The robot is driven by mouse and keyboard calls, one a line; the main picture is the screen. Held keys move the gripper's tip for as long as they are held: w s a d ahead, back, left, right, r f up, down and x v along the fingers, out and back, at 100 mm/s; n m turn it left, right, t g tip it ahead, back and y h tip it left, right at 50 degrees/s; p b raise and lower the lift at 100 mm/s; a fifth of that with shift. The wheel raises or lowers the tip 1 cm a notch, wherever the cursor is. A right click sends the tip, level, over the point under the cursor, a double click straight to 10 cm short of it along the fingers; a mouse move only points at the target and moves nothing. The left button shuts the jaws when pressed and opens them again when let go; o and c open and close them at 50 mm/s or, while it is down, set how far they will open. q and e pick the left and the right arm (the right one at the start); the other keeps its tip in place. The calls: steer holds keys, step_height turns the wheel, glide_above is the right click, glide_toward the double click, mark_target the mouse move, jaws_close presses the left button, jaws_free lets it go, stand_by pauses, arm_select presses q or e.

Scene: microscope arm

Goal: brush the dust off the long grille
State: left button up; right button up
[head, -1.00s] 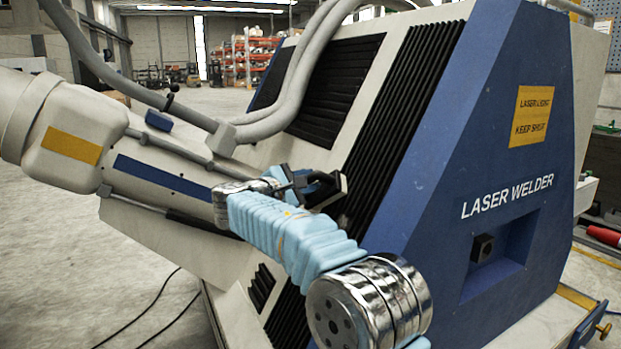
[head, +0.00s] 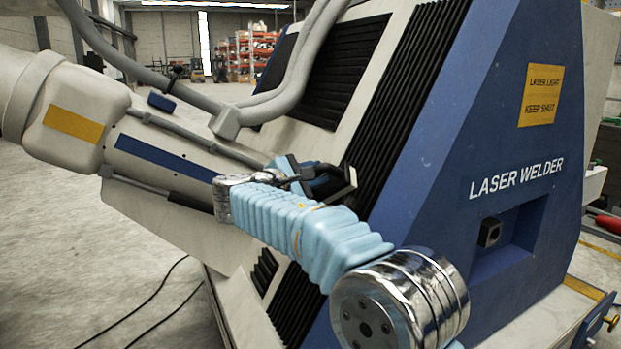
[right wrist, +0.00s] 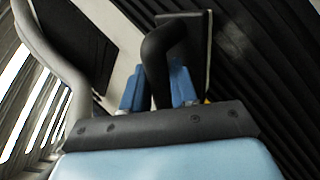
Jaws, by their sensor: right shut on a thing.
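The long grille (head: 413,88) is a strip of black slats slanting down the machine beside its blue end panel. It also fills the right side of the right wrist view (right wrist: 262,70). My right gripper (head: 300,177) is shut on a dark brush (head: 334,184), its head over the left side of the long grille. In the right wrist view, the bent brush handle (right wrist: 160,66) sits between the blue fingers (right wrist: 157,88). Whether the bristles touch the slats is hard to tell. I cannot make out dust. My left gripper is out of view.
A thick white machine arm (head: 150,165) crosses at left, just behind my right gripper. Grey hoses (head: 290,85) hang above it. A wider black grille (head: 340,72) lies left of the long one. The blue panel (head: 480,130) stands right. Cables lie on the floor.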

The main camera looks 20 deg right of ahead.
steer(key=shift+s+d+f+b, duration=0.15)
steer(key=shift+s+b, duration=0.5)
steer(key=shift+s, duration=0.2)
steer(key=s+b, duration=0.1)
steer(key=s, duration=0.1)
steer(key=shift+s+d+b, duration=0.15)
steer(key=shift+s+b, duration=0.15)
steer(key=shift+s, duration=0.05)
steer(key=s, duration=0.1)
steer(key=s+b, duration=0.1)
steer(key=s, duration=0.1)
steer(key=s+b, duration=0.1)
steer(key=s, duration=0.1)
steer(key=shift+s+r, duration=0.1)
steer(key=shift+r, duration=0.15)
